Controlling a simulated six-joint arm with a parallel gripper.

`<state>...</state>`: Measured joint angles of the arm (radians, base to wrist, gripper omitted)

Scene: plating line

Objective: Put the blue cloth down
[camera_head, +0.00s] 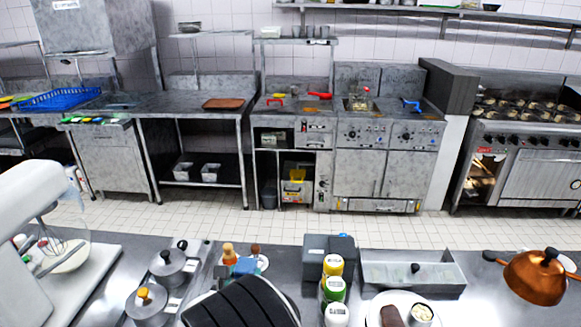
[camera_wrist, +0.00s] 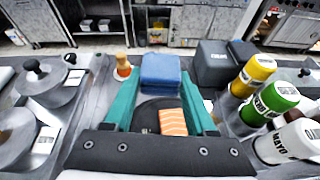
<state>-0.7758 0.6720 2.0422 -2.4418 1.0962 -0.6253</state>
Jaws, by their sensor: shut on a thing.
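The blue cloth (camera_wrist: 161,72) is a folded block between the teal fingertips of my gripper (camera_wrist: 160,88) in the wrist view. My gripper is shut on it. In the head view the cloth (camera_head: 244,267) shows just beyond the black body of my arm, over the steel counter. I cannot tell whether its underside touches the counter. An orange striped salmon piece (camera_wrist: 173,122) lies below and between the fingers on a dark round surface; my arm hides that spot in the head view.
Lidded pots (camera_head: 170,266) stand left. An orange-topped bottle (camera_wrist: 123,66) stands close left of the cloth. A steel tray (camera_head: 452,284) lies farther right.

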